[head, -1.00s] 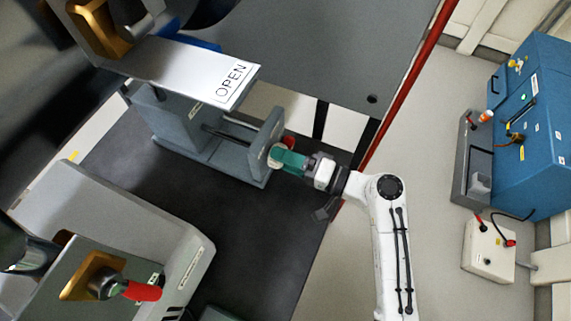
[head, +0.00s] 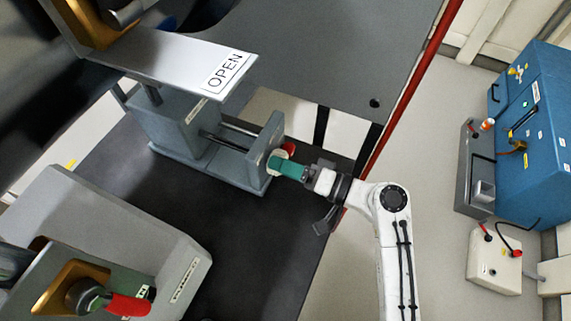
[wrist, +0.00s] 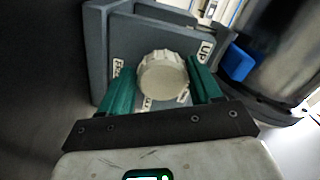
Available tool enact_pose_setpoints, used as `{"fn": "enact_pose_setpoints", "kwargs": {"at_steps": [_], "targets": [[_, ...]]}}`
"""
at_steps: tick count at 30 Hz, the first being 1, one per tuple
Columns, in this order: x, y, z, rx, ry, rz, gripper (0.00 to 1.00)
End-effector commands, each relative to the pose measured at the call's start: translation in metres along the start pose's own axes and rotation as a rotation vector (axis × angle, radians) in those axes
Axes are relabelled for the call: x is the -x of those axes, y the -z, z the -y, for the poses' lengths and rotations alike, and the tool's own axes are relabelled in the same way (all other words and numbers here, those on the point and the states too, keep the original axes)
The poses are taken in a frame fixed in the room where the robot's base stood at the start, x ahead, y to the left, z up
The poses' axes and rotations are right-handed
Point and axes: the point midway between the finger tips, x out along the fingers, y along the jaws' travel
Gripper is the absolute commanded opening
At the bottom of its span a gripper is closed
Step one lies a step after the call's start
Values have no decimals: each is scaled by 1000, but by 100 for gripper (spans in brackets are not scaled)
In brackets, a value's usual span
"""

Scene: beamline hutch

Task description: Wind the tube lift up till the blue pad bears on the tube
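The tube lift (head: 180,125) is a grey frame with steel rods on the dark bench. Its round cream knob (wrist: 163,76) sits on the grey end plate (wrist: 125,40), which bears an "UP" label. My gripper (head: 277,165) has its green fingers on both sides of the knob, seemingly against its rim; the wrist view also shows the gripper (wrist: 163,82). A blue piece (wrist: 238,63), which looks like the pad, is beside a shiny cylinder (wrist: 280,75), likely the tube. In the head view a little blue (head: 168,23) shows behind the OPEN plate. Pad contact cannot be told.
A plate marked OPEN (head: 185,62) juts over the lift. A red part (head: 289,148) is behind the knob. A grey housing with a red handle (head: 128,305) stands at lower left. A red post (head: 405,95) and blue cabinet (head: 540,130) are at right.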

Motion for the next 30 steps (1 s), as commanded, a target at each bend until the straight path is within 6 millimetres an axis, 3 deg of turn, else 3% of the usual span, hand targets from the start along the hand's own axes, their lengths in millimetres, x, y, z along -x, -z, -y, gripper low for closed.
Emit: {"fn": "enact_pose_setpoints", "kwargs": {"at_steps": [5, 16, 30], "targets": [[0, 1, 1, 1, 1, -1, 81], [8, 2, 0, 1, 1, -4, 82], [90, 1, 0, 1, 0, -5, 82]]}}
